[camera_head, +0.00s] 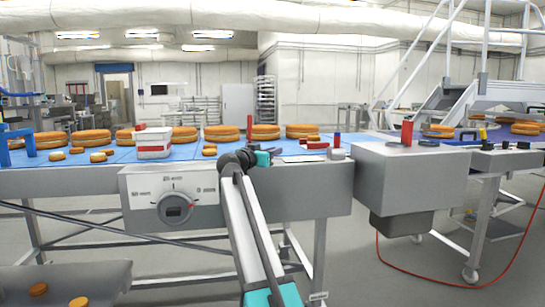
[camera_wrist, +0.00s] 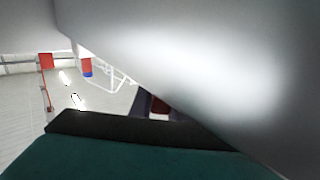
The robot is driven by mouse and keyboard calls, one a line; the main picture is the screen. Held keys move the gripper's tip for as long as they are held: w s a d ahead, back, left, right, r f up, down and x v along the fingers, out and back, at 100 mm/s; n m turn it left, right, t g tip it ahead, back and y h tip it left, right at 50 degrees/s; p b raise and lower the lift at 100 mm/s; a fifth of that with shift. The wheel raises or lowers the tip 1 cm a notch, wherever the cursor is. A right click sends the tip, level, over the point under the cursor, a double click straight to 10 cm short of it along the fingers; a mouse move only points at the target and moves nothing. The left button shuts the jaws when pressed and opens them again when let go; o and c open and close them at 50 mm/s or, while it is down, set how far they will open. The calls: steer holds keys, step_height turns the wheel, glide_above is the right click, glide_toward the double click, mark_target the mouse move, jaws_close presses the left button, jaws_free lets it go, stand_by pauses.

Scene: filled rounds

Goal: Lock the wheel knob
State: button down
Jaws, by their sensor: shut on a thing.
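My gripper (camera_head: 264,158), with teal parts, is at the table's front edge, right of the dial panel. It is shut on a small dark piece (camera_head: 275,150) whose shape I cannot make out. In the wrist view a black and teal finger (camera_wrist: 130,130) runs along the bottom, and a large blurred grey surface covers the upper right; what is gripped is hidden there. I cannot tell for sure which part is the wheel knob. A round dial (camera_head: 175,208) with minute marks sits on the white panel, apart from my gripper.
The conveyor table (camera_head: 300,190) carries several cake rounds (camera_head: 222,132) and a white and red tub (camera_head: 153,143). A grey box (camera_head: 405,170) with a red post (camera_head: 407,132) adjoins at the right. A grey tray (camera_head: 70,285) is low at left. A red cable (camera_head: 450,285) crosses the floor.

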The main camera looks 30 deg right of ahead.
steer(key=shift+s+d+f+m+g+h, duration=0.15)
steer(key=shift+m+g+h, duration=0.15)
steer(key=shift+m+g, duration=0.35)
steer(key=shift+s+a+m+g+h, duration=0.1)
steer(key=shift+m+g+h, duration=0.25)
steer(key=shift+g, duration=0.5)
steer(key=shift+s+d+m+g, duration=0.1)
steer(key=shift+s+m+g, duration=0.1)
steer(key=shift+m+g, duration=0.3)
steer(key=shift+s, duration=0.1)
steer(key=c, duration=1.7)
jaws_free()
steer(key=shift+v, duration=0.8)
steer(key=p+v, duration=0.4)
steer(key=v, duration=0.8)
